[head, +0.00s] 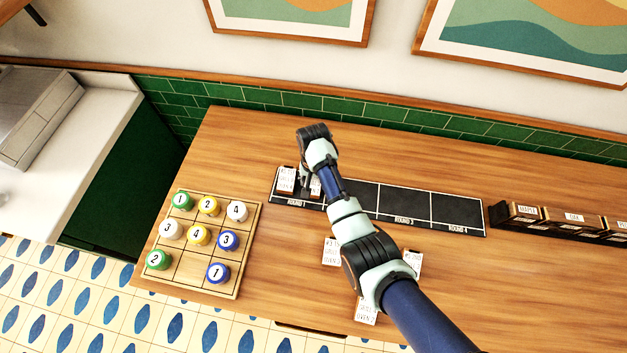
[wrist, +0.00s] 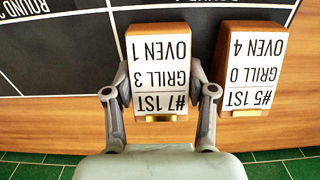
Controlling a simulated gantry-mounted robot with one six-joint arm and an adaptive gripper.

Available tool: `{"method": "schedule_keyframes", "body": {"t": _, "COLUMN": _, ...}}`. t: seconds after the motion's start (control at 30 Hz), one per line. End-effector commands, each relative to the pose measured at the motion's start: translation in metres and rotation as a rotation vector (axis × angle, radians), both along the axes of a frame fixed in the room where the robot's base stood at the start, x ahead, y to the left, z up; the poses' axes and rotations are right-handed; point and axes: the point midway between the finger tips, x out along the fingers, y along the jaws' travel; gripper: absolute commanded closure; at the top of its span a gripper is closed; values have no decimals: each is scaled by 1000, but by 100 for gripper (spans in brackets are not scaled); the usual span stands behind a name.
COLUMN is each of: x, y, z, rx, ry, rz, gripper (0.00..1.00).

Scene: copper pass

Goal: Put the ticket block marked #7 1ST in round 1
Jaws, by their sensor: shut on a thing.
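The ticket block marked #7 1ST, GRILL 3, OVEN 1 (wrist: 160,70) is between my gripper's fingers (wrist: 160,105) in the wrist view, its text upside down there. My gripper (head: 306,188) is shut on it, over the round 1 end of the black strip (head: 457,210). The held block (head: 316,187) is partly hidden by my arm in the head view. Beside it stands the block marked #5 1ST, GRILL 0, OVEN 4 (wrist: 254,68), at the left of round 1 (head: 286,179). A narrow gap separates them. I cannot tell whether the held block touches the strip.
Rounds 2 to 4 show no blocks, though my arm covers part of round 2. Several white tickets (head: 366,311) lie in front of the strip. A wooden grid board (head: 243,245) with numbered discs is at left. A dark rack (head: 508,215) is at right.

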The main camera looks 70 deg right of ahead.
Motion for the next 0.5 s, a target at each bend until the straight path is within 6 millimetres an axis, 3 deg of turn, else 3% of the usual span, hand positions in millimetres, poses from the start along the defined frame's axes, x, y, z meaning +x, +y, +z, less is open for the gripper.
{"method": "schedule_keyframes", "body": {"t": 0.07, "x": 0, "y": 0, "z": -3, "rx": 0, "ry": 0, "rz": 0, "gripper": 83}}
{"method": "schedule_keyframes", "body": {"t": 0.1, "x": 0, "y": 0, "z": -3, "rx": 0, "ry": 0, "rz": 0, "gripper": 41}}
{"method": "schedule_keyframes", "body": {"t": 0.23, "x": 0, "y": 0, "z": -3, "rx": 0, "ry": 0, "rz": 0, "gripper": 20}}
{"method": "schedule_keyframes", "body": {"t": 0.5, "x": 0, "y": 0, "z": -3, "rx": 0, "ry": 0, "rz": 0, "gripper": 19}}
